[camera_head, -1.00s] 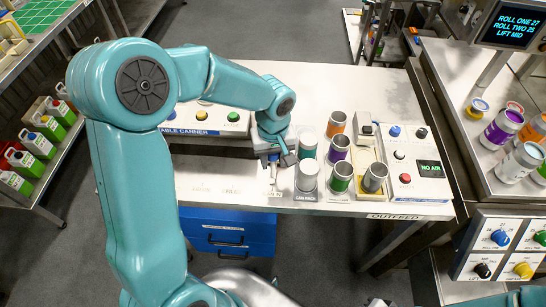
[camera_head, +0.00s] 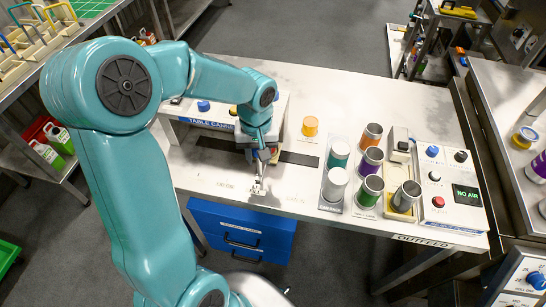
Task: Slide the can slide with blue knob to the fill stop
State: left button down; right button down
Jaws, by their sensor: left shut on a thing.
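My left gripper (camera_head: 262,157) is low over the table in front of the table canner (camera_head: 215,124). It is shut on a small part there, which looks like the can slide's knob. The fingers hide that part, and I see no blue on it. A pale piece (camera_head: 259,187) shows just in front of the fingers, near small labels too faint to read. A dark track strip (camera_head: 299,159) runs left and right behind the gripper. An orange-yellow can or knob (camera_head: 310,126) stands behind the strip's right end. My right gripper is not in view.
A grey rack (camera_head: 332,207) to the right holds teal and white-topped cans. Orange, purple and green cans stand beside it, near a control panel (camera_head: 467,196) reading NO AIR. A blue drawer unit (camera_head: 242,228) is below the table's front edge.

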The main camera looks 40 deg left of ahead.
pick_arm(q)
jog(key=shift+s, duration=0.1)
jog(key=c, duration=0.7)
grip_release()
jog(key=shift+c, duration=0.2)
jog(key=shift+d+r, duration=0.1)
jog(key=shift+r, duration=0.1)
notch_tip(320, 180, up, 16)
jog(key=shift+s, duration=0.15)
